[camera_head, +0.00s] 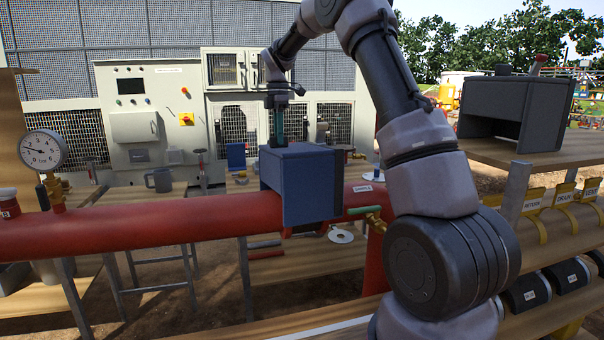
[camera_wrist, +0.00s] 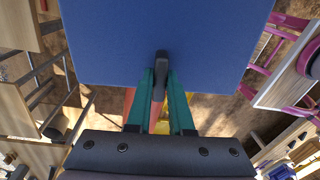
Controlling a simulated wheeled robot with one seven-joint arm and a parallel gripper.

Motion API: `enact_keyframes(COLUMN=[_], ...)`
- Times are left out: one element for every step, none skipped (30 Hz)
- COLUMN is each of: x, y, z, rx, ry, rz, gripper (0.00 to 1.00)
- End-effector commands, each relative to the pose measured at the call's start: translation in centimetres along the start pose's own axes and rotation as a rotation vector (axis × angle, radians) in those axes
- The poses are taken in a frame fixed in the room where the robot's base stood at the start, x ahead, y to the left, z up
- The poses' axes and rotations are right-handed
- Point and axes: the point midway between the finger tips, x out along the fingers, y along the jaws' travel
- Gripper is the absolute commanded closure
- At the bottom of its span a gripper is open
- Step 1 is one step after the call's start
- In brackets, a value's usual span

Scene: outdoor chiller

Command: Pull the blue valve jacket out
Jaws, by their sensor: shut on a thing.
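The blue valve jacket (camera_head: 312,190) is a box-shaped cover that sits over the red horizontal pipe (camera_head: 130,226) in the head view. Its top fills the upper part of the wrist view (camera_wrist: 165,45). My gripper (camera_head: 277,142) reaches down from above at the jacket's rear left top edge. In the wrist view its green fingers (camera_wrist: 160,95) are closed around a dark handle (camera_wrist: 161,65) on the jacket. Whatever the jacket covers on the pipe is hidden.
A pressure gauge (camera_head: 43,150) stands on the pipe at left. A brass valve with a green handle (camera_head: 368,212) is right of the jacket. A dark grey open cover (camera_head: 517,112) stands on the wooden shelf at right. A grey mug (camera_head: 159,180) is on the bench behind.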

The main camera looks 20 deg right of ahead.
Motion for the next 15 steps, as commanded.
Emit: enact_keyframes(x=[-0.19,-0.25,-0.34,-0.40,-0.45,-0.53,-0.59,-0.64,-0.72,-0.77,-0.83,-0.90,-0.94,-0.98,-1.01], y=[0.03,0.02,0.02,0.02,0.02,0.02,0.02,0.02,0.02,0.03,0.02,0.02,0.02,0.01,0.01], z=[0.01,0.00,0.00,0.00,0.00,0.01,0.01,0.02,0.03,0.03,0.04,0.04,0.04,0.04,0.04], rx=[0.000,0.000,0.000,0.000,0.000,0.000,0.000,0.000,0.000,0.000,0.000,0.000,0.000,0.000,0.000], ry=[0.000,0.000,0.000,0.000,0.000,0.000,0.000,-0.001,-0.001,-0.001,-0.001,-0.001,-0.001,-0.001,-0.001], rz=[0.002,0.002,0.002,0.002,0.002,0.002,0.002,0.002,0.002,0.002,0.002,0.002,0.002,0.002,0.001], gripper=[1.00,1.00,1.00,1.00,1.00,1.00,1.00,1.00,1.00,1.00,1.00,1.00,1.00,1.00,1.00])
